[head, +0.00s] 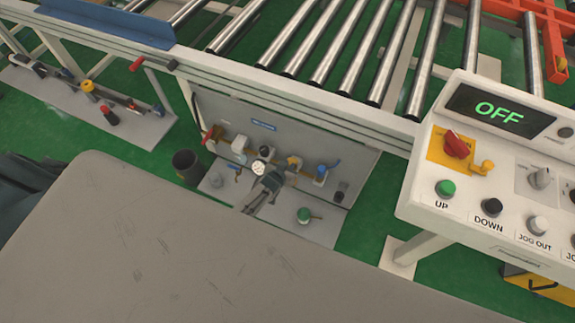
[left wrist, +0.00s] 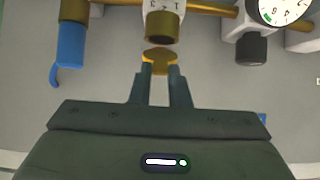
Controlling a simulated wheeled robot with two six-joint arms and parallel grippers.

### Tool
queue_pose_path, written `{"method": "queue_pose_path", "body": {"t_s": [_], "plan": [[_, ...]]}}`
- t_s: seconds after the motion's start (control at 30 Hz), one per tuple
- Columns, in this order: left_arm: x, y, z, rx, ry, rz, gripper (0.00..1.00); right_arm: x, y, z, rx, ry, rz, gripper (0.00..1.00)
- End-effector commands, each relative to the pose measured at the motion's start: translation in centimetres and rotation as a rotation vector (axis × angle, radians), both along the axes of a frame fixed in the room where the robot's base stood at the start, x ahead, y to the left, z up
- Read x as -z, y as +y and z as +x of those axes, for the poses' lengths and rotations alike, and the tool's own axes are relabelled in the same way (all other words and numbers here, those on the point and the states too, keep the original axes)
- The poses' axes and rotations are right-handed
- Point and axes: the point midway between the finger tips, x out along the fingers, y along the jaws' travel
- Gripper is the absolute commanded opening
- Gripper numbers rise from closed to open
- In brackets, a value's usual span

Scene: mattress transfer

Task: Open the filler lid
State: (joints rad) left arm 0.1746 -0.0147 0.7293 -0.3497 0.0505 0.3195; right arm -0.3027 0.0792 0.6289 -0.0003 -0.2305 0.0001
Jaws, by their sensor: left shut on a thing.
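My left gripper (head: 273,180) is low at the panel under the roller conveyor. In the left wrist view its two fingers (left wrist: 160,82) are closed on a flat, winged brass piece (left wrist: 159,57). This piece sits just below a brass collar (left wrist: 162,27) on a white numbered body (left wrist: 163,5). It may be the filler lid, but no label shows this. I cannot tell whether it is joined to the collar. In the head view the gripper hides the piece. My right gripper is not in view.
A dial gauge (head: 258,167), a blue-handled part (left wrist: 71,50) and a dark knob (left wrist: 251,47) are close around the gripper. A dark bin (head: 188,166) stands left of the panel. A control box (head: 500,165) reading OFF is at the right, by the rollers (head: 330,40).

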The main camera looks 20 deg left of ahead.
Motion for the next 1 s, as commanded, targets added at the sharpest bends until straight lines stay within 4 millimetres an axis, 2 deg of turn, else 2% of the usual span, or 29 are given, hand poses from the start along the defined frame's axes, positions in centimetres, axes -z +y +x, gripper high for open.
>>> {"method": "queue_pose_path", "body": {"t_s": [0.4,0.43,0.5,0.53,0.83,1.0], "plan": [[0.1,0.0,-0.1,0.0,0.003,0.0,0.0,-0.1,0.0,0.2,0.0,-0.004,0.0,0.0],[0.1,0.0,-0.1,0.0,0.003,0.0,0.22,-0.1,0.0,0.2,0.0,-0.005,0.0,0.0],[0.1,0.0,-0.1,0.0,0.003,0.0,0.36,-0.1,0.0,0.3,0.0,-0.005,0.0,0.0],[0.1,0.0,-0.1,0.0,0.003,0.0,0.38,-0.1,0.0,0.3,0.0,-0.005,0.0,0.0],[-0.1,0.0,-0.1,0.0,0.002,0.0,0.38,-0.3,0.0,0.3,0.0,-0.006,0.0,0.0],[-1.3,0.0,-1.4,0.0,0.003,0.0,0.38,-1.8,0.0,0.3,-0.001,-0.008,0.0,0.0]]}}
